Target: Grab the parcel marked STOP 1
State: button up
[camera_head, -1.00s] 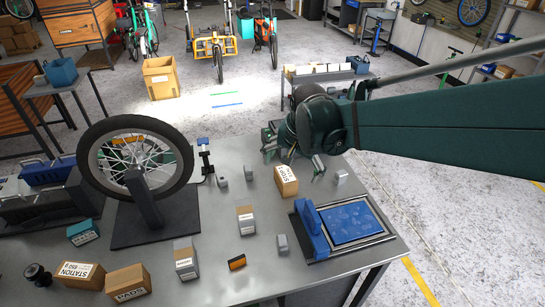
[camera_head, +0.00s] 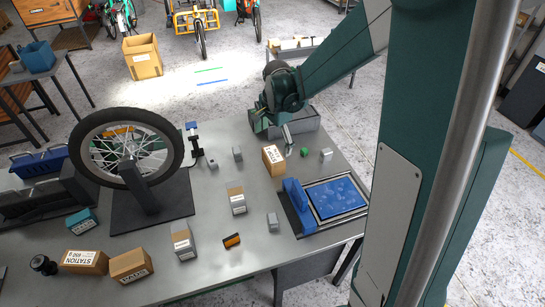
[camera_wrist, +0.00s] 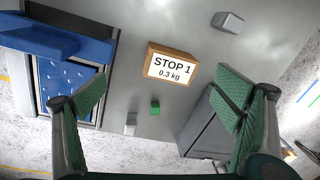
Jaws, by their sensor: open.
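The parcel marked STOP 1 (camera_wrist: 172,66) is a small brown box with a white label that also reads 0.3 kg. In the head view the parcel (camera_head: 273,161) stands on the grey workbench (camera_head: 215,215), left of the blue-topped pad. My gripper (camera_wrist: 162,98) is open and empty, its green-padded fingers spread wide. In the wrist view the parcel lies between and beyond the fingertips, apart from both. In the head view my gripper (camera_head: 287,135) hangs near the bench's far edge, just behind the parcel; its fingers are partly hidden.
A small green cube (camera_head: 305,152) and a pale block (camera_head: 326,155) stand right of the parcel. The blue pad (camera_head: 336,197) with its blue handle (camera_head: 299,205) is nearby. A grey bin (camera_wrist: 208,125) lies by one finger. A wheel on a stand (camera_head: 127,148) is left.

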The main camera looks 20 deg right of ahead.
aim_at(273, 154)
jog(key=w+f+m+p, duration=0.2)
jog(key=f, duration=0.1)
jog(key=w+d+f+g, duration=0.1)
jog(key=w+f, duration=0.1)
jog(key=shift+d+m+p, duration=0.1)
jog(key=shift+m+p, duration=0.3)
jog(key=shift+w+f, duration=0.2)
jog(key=shift+f, duration=0.4)
jog(key=shift+d+f, duration=0.1)
jog(key=shift+f, duration=1.25)
jog(key=shift+f, duration=0.15)
jog(key=shift+w+f+p, duration=0.2)
jog(key=shift+f+p, duration=0.25)
jog(key=shift+f, duration=2)
